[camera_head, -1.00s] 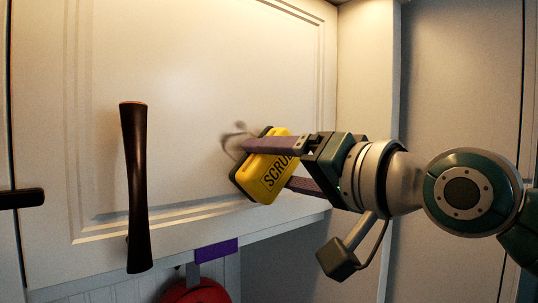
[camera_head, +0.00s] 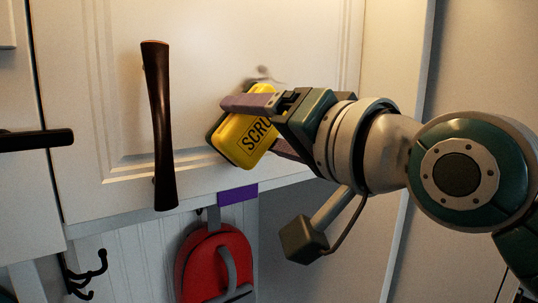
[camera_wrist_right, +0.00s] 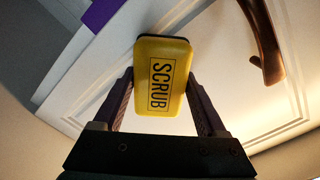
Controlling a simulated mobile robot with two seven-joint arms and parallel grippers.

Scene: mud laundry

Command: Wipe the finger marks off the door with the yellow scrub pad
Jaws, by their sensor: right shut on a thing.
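The yellow scrub pad (camera_head: 243,140) has a dark scouring side turned to the door and the word SCRUB on its yellow side. My right gripper (camera_head: 252,126) is shut on the pad, a finger on either side; the wrist view (camera_wrist_right: 163,75) shows it between the fingers. The pad is at the lower part of the white cabinet door (camera_head: 215,50); I cannot tell if it touches. Grey finger marks (camera_head: 264,74) show on the door just above the gripper; their lower part may be hidden behind it. My left gripper is not in view.
A dark vertical handle (camera_head: 158,125) stands out from the door, close left of the pad. Another dark handle (camera_head: 37,140) is at far left. Below the door are a purple tag (camera_head: 238,195), a red backpack (camera_head: 213,260) and a black hook (camera_head: 85,272).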

